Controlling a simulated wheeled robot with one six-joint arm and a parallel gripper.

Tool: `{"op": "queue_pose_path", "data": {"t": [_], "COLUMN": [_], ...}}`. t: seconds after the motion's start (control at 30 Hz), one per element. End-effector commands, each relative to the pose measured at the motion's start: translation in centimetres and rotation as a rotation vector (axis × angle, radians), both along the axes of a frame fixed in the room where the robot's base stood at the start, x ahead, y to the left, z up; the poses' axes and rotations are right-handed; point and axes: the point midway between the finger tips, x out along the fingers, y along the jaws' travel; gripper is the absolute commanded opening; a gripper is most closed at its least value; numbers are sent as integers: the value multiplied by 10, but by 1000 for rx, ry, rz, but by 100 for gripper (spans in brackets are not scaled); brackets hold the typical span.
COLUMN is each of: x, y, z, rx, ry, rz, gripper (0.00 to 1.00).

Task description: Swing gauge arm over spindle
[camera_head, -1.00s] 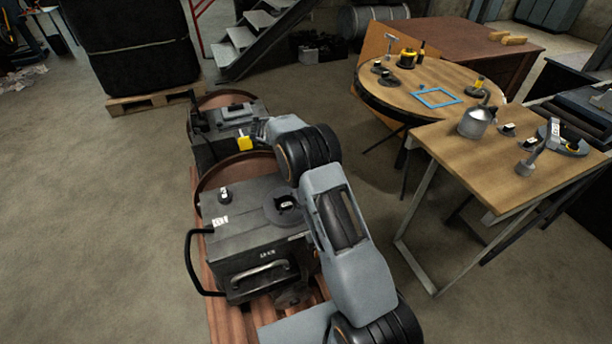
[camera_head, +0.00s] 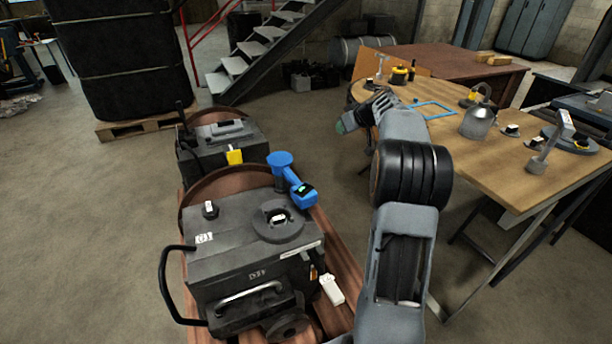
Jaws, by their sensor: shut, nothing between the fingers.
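A blue gauge arm (camera_head: 292,181) stands at the back right edge of the nearer dark engine block (camera_head: 235,250). It has a round blue head at its upper left and a blue box with a dark display at its lower right. A round dark hub with a white label (camera_head: 278,221), possibly the spindle, is on top of the block, just in front of and left of the blue box. The blue arm looks beside this hub, not over it. My gripper (camera_head: 345,124) is shut and empty, up and to the right of the blue arm, clear of it.
A second dark block with a yellow tag (camera_head: 234,157) sits behind. A white piece (camera_head: 332,289) lies on the reddish pallet. A wooden table (camera_head: 510,165) at right holds a metal can (camera_head: 478,122) and several tools.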

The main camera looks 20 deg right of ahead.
Motion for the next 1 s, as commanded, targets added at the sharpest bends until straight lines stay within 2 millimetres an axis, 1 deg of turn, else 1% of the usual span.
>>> {"op": "queue_pose_path", "data": {"t": [0.03,0.1,0.2,0.3,0.4,0.47,0.57,0.67,1.0], "x": [-11,-27,-47,-60,-68,-69,-66,-61,-40], "y": [11,23,36,44,50,53,58,66,98], "z": [-6,-15,-22,-24,-25,-27,-35,-48,-99], "rx": [41,99,165,218,260,278,285,285,284], "ry": [75,178,302,389,437,453,459,458,456], "rz": [43,89,131,150,156,152,142,142,141], "gripper": [0,0,0,0,0,0,0,0,0]}}
